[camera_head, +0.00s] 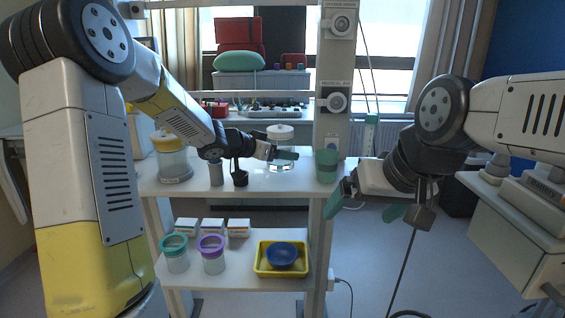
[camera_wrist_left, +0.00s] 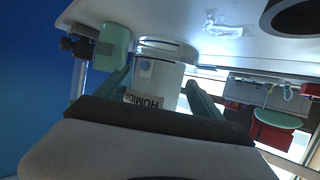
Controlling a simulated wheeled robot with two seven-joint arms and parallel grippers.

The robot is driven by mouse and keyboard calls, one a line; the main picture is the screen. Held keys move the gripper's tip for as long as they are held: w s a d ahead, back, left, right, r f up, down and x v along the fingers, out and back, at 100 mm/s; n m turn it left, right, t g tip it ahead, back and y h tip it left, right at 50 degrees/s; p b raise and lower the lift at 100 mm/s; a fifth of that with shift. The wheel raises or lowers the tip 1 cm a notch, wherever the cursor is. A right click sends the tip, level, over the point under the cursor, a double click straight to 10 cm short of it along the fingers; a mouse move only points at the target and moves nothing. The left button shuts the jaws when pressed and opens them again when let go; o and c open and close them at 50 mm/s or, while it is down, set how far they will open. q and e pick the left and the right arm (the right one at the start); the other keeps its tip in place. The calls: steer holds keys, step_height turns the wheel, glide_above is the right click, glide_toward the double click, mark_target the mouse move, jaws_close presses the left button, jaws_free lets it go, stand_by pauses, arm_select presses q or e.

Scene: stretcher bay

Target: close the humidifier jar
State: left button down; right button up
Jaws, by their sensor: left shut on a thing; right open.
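The humidifier jar (camera_head: 281,162) stands on the upper shelf of the white cart, upright, with a clear lower body and a pale top. My left gripper (camera_head: 284,155) is shut around the jar. In the left wrist view, which is upside down, the jar (camera_wrist_left: 160,73) with its dark-lettered label sits between the green fingers (camera_wrist_left: 160,92). I cannot tell whether the lid is fully seated. My right gripper (camera_head: 364,206) is open and empty, to the right of the cart.
A green cup (camera_head: 326,166) stands just right of the jar, close to the column (camera_head: 335,65). A yellow-lidded canister (camera_head: 172,160) and small dark containers stand left. The lower shelf holds two ring-topped jars, boxes and a yellow tray (camera_head: 262,271). Floor right of the cart is fairly clear.

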arm_select(q)
steer(key=f, duration=0.2)
steer(key=w+d, duration=0.1)
steer(key=shift+f, duration=0.4)
steer(key=shift+a+f, duration=0.1)
steer(key=shift+f, duration=0.3)
steer(key=shift+f, duration=0.15)
steer(key=shift+c, duration=0.2)
jaws_free()
steer(key=shift+s+a+r, duration=0.2)
steer(key=shift+r, duration=0.05)
steer(key=v, duration=1.1)
steer(key=shift+s, duration=0.2)
